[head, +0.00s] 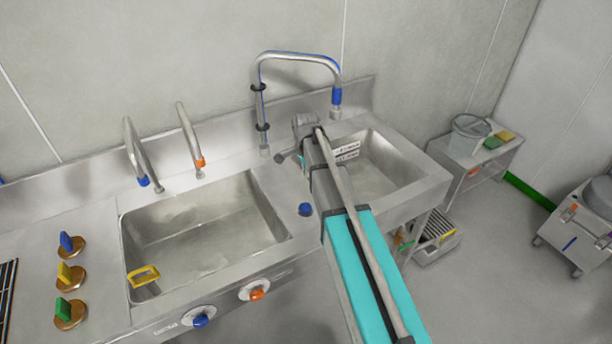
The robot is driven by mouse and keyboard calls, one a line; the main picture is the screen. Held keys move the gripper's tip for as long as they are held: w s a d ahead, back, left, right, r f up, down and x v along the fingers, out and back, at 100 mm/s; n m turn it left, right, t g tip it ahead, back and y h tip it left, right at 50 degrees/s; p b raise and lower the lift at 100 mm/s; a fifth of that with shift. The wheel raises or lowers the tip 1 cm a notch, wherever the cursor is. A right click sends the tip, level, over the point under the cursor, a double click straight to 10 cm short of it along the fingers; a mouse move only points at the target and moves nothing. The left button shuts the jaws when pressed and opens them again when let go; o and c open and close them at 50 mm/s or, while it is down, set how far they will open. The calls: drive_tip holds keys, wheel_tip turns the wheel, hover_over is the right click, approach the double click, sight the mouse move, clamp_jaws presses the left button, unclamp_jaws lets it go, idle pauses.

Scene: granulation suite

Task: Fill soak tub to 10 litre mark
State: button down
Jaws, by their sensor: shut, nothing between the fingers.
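The right basin (382,168) is steel, with white labels carrying dark marks (347,151) on its back wall. They are too small to read, and I cannot tell whether this basin is the soak tub. A tall swing spout with a blue tip (336,97) bends over the back of this basin. My arm reaches across the counter and hides the basin's left part. My gripper (303,127) is shut and empty at the arm's far end, by the foot of the spout. Its fingertips are hard to make out. No water stream shows. A clear bucket (466,138) stands on the side table.
The left basin (205,235) has two spouts, blue-tipped (143,180) and orange-tipped (200,163), and a yellow handle (143,276). Blue (201,320) and orange (257,293) knobs sit on the front. Sponges (492,142) lie beside the bucket.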

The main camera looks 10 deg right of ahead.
sight(306, 204)
drive_tip(key=shift+f+b, duration=6.2)
drive_tip(key=shift+f, duration=0.3)
drive_tip(key=shift+f+b, duration=0.8)
drive_tip(key=shift+b, duration=0.05)
drive_tip(key=shift+s+f+b, duration=0.2)
drive_tip(key=shift+s+b, duration=0.2)
drive_tip(key=shift+b, duration=0.05)
drive_tip(key=shift+f, duration=0.1)
drive_tip(key=shift+w+f, duration=0.15)
drive_tip(key=shift+w, duration=0.2)
